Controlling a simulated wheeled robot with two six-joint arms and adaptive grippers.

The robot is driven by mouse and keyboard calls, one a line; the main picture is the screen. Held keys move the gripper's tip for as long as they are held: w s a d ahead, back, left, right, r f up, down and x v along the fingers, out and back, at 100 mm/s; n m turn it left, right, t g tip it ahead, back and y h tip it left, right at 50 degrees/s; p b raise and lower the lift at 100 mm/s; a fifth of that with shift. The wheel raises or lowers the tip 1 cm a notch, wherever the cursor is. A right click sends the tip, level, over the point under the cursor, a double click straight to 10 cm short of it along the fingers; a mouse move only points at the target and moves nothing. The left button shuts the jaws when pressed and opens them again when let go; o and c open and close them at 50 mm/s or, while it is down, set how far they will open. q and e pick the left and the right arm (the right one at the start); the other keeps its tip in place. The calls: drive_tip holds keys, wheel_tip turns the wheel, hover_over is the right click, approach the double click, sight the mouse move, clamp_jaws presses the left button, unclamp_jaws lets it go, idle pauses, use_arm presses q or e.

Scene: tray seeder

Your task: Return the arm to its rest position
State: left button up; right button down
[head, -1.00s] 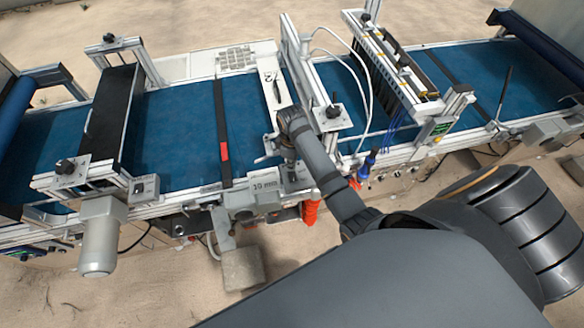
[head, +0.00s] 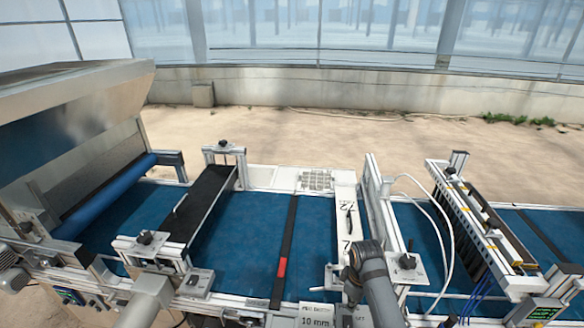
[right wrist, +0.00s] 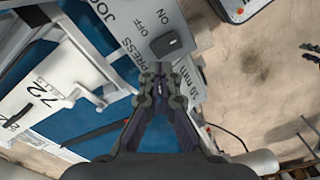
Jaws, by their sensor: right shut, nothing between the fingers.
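My right arm (head: 378,295) comes in from the bottom of the head view, its wrist over the front edge of the seeder line, beside the white plate marked 72 (head: 346,218). In the right wrist view my right gripper (right wrist: 161,82) has its fingertips together with nothing between them. Below it in that view is a grey panel with ON/OFF lettering and a dark switch (right wrist: 172,40). The plate marked 72 (right wrist: 38,105) also shows there. How far the fingertips are from the panel is unclear. My left gripper is not in view.
A blue belt (head: 245,225) runs across the line. A black bridge (head: 205,200), a dark bar with a red mark (head: 283,265) and a white-toothed row unit (head: 470,215) cross it. A metal hopper (head: 80,110) stands at left. Sandy floor (head: 300,140) lies clear behind.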

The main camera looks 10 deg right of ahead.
drive_tip(key=s+r+m+t, duration=0.2)
drive_tip(key=s+m, duration=0.2)
drive_tip(key=s, duration=0.4)
drive_tip(key=s+r+m+t, duration=0.2)
drive_tip(key=s+r+m, duration=0.15)
drive_tip(key=s, duration=0.45)
drive_tip(key=s+d+f+g+b, duration=0.2)
drive_tip(key=f+b, duration=0.5)
drive_tip(key=f, duration=2.4)
drive_tip(key=s+d+f+b, duration=0.1)
drive_tip(key=s+f+b, duration=0.2)
drive_tip(key=s+f, duration=0.6)
drive_tip(key=s+d+f+g+b, duration=0.1)
drive_tip(key=s+f+b, duration=0.2)
drive_tip(key=s+f, duration=0.7)
wheel_tip(320, 180, down, 7)
drive_tip(key=shift+d+r+m+h, duration=0.1)
drive_tip(key=shift+d+m+h, duration=0.25)
drive_tip(key=shift+m+h, duration=0.1)
drive_tip(key=shift+w+d, duration=0.1)
